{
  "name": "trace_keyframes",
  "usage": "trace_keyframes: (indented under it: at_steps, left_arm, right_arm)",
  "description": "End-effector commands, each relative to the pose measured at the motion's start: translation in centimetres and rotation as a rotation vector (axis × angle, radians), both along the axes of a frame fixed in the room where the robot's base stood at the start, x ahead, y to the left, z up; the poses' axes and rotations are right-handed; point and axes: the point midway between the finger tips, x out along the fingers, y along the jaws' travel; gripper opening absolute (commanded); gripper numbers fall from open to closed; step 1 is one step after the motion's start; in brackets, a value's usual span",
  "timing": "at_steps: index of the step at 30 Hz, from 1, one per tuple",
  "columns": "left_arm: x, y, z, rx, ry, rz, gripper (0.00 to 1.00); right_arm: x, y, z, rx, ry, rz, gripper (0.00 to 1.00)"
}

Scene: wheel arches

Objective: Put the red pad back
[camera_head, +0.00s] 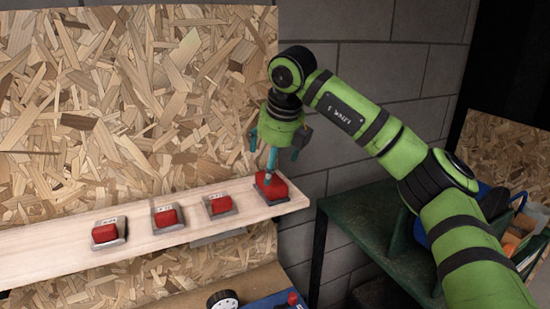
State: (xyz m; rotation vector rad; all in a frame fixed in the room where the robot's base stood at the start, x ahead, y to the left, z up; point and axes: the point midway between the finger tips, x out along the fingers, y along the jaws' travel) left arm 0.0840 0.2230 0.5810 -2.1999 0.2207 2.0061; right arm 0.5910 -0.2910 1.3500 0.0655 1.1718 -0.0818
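Several red pads sit in small grey metal trays in a row along a pale wooden shelf. From the left they are the first pad (104,233), the second pad (165,217), the third pad (218,205) and the rightmost pad (272,187) at the shelf's right end. My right gripper (274,157) points down just above the rightmost pad. Its teal fingers are spread apart, and the front one overlaps the pad in the picture; I cannot tell whether it touches. My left gripper is not in view.
The wooden shelf (60,250) runs along a chipboard panel (130,100). A dark green metal table (360,215) stands at the right, with bins behind my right arm. A blue item with a wheel (222,300) is below the shelf. A grey block wall is behind.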

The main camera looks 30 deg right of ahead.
Motion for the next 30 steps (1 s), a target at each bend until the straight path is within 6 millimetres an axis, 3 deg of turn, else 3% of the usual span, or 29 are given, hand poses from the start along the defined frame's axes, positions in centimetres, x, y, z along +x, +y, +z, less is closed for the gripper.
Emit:
trace_keyframes:
  at_steps: [3, 10, 30]
  left_arm:
    - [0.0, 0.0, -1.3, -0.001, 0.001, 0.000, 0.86]
    - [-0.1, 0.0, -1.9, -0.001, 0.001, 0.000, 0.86]
    - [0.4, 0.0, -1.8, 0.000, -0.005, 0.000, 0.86]
  right_arm:
    - [-0.8, 0.1, 1.8, 0.001, -0.004, 0.000, 0.93]
    - [-1.7, 0.2, 4.1, 0.000, 0.000, 0.000, 0.93]
    - [-1.8, 0.1, 4.4, -0.001, 0.001, 0.000, 0.93]
